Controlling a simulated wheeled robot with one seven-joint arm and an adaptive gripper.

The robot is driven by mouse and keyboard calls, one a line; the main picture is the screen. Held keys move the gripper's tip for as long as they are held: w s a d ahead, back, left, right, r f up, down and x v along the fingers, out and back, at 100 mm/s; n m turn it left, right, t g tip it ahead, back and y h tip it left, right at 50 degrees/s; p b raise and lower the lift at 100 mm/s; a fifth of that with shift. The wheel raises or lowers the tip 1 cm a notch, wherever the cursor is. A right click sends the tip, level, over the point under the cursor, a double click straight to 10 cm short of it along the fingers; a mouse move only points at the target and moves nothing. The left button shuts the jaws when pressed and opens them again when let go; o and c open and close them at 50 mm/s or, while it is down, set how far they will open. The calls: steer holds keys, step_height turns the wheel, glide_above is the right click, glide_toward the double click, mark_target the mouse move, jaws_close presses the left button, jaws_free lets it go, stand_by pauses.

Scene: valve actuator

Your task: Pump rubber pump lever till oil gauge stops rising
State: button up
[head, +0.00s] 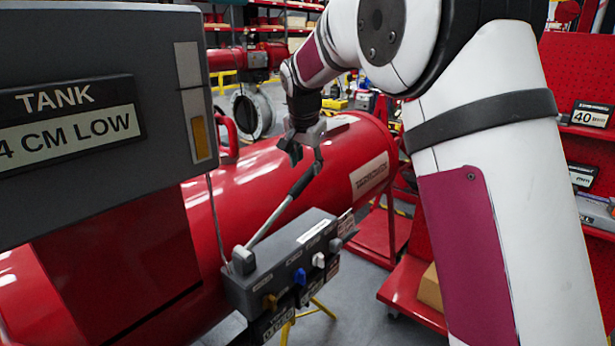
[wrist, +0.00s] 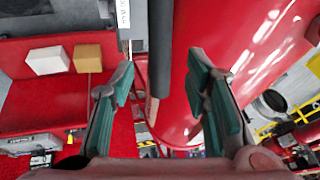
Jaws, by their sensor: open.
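The pump lever has a black rubber grip (head: 303,182) on a metal rod (head: 268,222). It slants up and right from a grey valve block (head: 290,262). My gripper (head: 305,158) is open around or just above the top end of the grip. In the wrist view the dark grip (wrist: 160,50) runs between the two teal-padded fingers, with gaps on both sides; I cannot tell its depth between them. The oil gauge (head: 199,123) is a narrow upright window on the grey tank panel (head: 100,190), with amber in its lower part.
A sign (head: 68,115) on the panel reads "TANK" and "4 CM LOW". The block carries blue (head: 300,276), white (head: 318,260) and brass knobs. A large red cylinder (head: 345,150) lies close behind the lever. Red shelving (head: 585,180) stands at the right.

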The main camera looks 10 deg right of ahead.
mark_target(307, 174)
steer(key=x, duration=0.6)
steer(key=shift+w+f+p, duration=0.15)
steer(key=shift+f+p, duration=0.15)
steer(key=shift+p, duration=0.1)
jaws_close()
